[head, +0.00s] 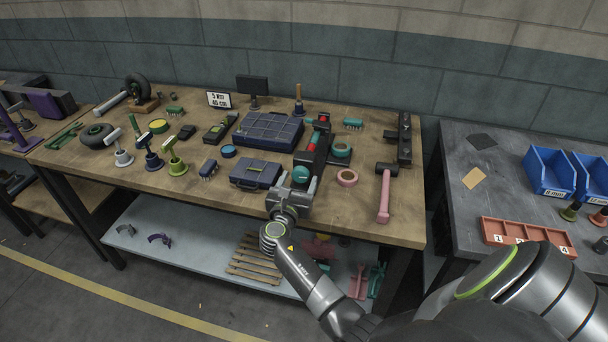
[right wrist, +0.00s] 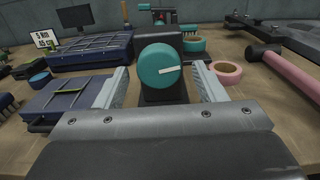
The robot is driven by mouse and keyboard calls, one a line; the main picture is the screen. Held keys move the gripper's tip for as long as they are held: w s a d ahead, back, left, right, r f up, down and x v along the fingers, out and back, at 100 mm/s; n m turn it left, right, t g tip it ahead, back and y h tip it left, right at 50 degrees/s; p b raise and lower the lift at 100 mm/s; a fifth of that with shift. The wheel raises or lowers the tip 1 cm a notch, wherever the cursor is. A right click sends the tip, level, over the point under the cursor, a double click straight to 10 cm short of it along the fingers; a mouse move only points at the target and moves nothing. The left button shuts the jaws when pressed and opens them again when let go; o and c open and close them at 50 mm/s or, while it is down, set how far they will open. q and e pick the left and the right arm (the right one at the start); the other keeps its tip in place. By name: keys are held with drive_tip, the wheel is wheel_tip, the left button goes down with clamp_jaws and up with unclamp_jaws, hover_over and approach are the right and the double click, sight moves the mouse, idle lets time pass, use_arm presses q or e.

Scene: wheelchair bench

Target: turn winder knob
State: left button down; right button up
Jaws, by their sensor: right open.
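The winder knob (right wrist: 160,67) is a teal round knob with a white mark across its face, on the near end of a dark device. In the head view the knob (head: 301,174) sits at the front of the black winder body (head: 318,147), close to the bench's front edge. My right gripper (head: 297,182) is open, with its fingers pointing at the knob. In the right wrist view the fingers (right wrist: 160,82) stand one to each side of the knob, with gaps visible; whether they reach around it is hard to tell. My left gripper is not in view.
A navy case (head: 256,174) lies left of the knob. A pink tape roll (head: 347,177) and a pink-handled hammer (head: 384,195) lie to its right. A large navy organizer (head: 268,130) is behind. Bare wood (head: 330,215) shows along the bench's front edge.

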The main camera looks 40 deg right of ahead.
drive_tip(key=shift+w, duration=0.1)
drive_tip(key=shift+r, duration=0.1)
drive_tip(key=shift+c, duration=0.8)
drive_tip(key=c, duration=0.8)
drive_tip(key=shift+m, duration=0.3)
